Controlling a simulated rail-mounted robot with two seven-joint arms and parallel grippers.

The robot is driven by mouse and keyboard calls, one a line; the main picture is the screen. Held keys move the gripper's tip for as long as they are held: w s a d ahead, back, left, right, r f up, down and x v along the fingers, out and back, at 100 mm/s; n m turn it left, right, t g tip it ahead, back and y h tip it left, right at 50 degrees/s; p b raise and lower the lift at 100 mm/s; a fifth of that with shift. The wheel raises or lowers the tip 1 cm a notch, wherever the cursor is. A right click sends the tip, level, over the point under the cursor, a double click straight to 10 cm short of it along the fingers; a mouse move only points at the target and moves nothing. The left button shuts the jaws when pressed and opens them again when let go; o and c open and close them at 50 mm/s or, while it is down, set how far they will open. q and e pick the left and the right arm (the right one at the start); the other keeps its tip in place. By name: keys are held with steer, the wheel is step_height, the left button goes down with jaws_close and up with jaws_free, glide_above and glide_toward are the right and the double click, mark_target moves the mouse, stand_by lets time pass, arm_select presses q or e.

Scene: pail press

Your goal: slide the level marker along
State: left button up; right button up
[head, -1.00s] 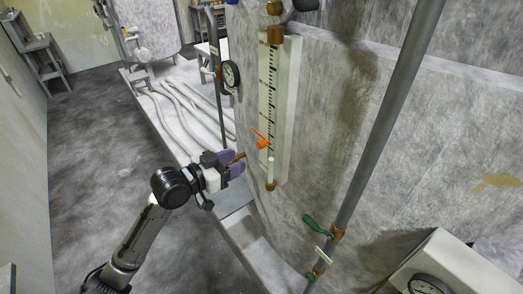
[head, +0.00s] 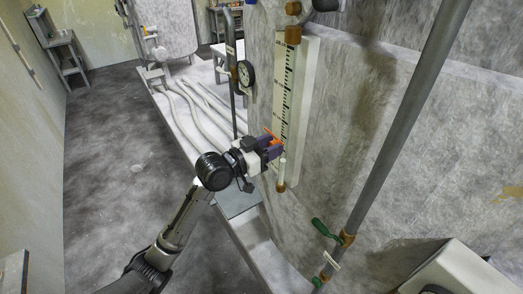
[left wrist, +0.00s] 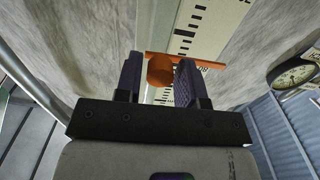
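The orange level marker (head: 271,134) sits on the white scale board (head: 297,110), low on its ruled strip. In the left wrist view its round knob (left wrist: 160,70) lies between my left gripper's two purple fingers, with its thin orange bar across the scale behind. My left gripper (head: 274,148) is at the marker and partly hides it in the head view. The fingers (left wrist: 160,82) are apart, on either side of the knob; a narrow gap shows on the left, and contact on the right is unclear. My right gripper is not in view.
A round gauge (head: 245,74) is left of the scale. A grey pipe (head: 400,130) with a green-handled valve (head: 325,229) runs up at the right. The grey tank wall stands close behind the scale. Open floor (head: 120,170) lies left.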

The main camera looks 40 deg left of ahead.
arm_select(q)
steer(key=shift+s, duration=0.1)
steer(key=c, duration=0.5)
steer(key=shift+f+b, duration=0.85)
steer(key=shift+f, duration=0.65)
steer(key=shift+c, duration=0.2)
steer(key=shift+f+b, duration=0.95)
steer(key=shift+f, duration=0.8)
steer(key=o, duration=1)
steer(key=shift+r, duration=0.1)
steer(key=shift+c, duration=0.2)
steer(key=b, duration=0.3)
glide_toward(280, 158)
steer(key=v, duration=0.7)
steer(key=shift+s+a, duration=0.15)
steer(key=shift+s, duration=0.1)
